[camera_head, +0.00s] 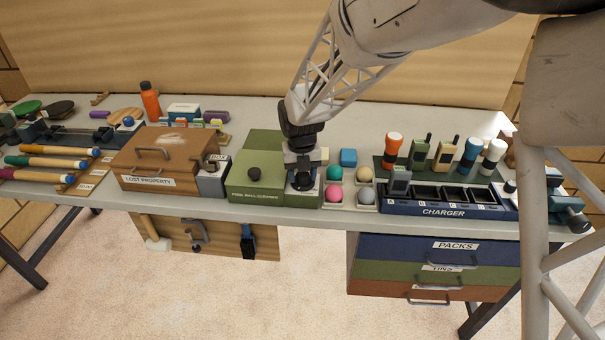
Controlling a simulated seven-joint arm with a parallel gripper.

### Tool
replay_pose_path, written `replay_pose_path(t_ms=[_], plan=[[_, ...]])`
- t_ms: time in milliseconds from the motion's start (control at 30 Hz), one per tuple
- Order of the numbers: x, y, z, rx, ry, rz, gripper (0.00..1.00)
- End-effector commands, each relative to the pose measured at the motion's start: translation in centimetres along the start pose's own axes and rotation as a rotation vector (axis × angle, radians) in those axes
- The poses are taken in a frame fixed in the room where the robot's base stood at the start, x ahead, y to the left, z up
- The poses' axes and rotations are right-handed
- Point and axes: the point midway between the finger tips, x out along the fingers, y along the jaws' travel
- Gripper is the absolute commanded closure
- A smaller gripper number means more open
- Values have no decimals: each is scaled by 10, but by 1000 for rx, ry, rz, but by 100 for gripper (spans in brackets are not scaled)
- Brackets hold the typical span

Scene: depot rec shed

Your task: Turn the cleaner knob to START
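The green ball cleaner (240,190) stands at the front middle of the table, with a label on its front face that seems to read POOL BALL CLEANER. I cannot make out a START mark or the knob's setting. The gripper hides part of the cleaner's right side. Its fingers are dark and small here, so I cannot tell whether they are open.
A small grey box (212,181) and a brown LOST PROPERTY box (150,155) stand left of the cleaner.

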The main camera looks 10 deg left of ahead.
Motion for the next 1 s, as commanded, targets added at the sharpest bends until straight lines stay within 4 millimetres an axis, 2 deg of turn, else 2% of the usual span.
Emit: replay_pose_path(t_ms=[33,100,467,667,1000], plan=[[0,0,0,0,0,0,44],[0,0,0,0,1,0,35],[-3,0,0,1,1,0,35],[-19,0,0,1,-1,0,35],[-62,0,0,1,-1,0,35]])
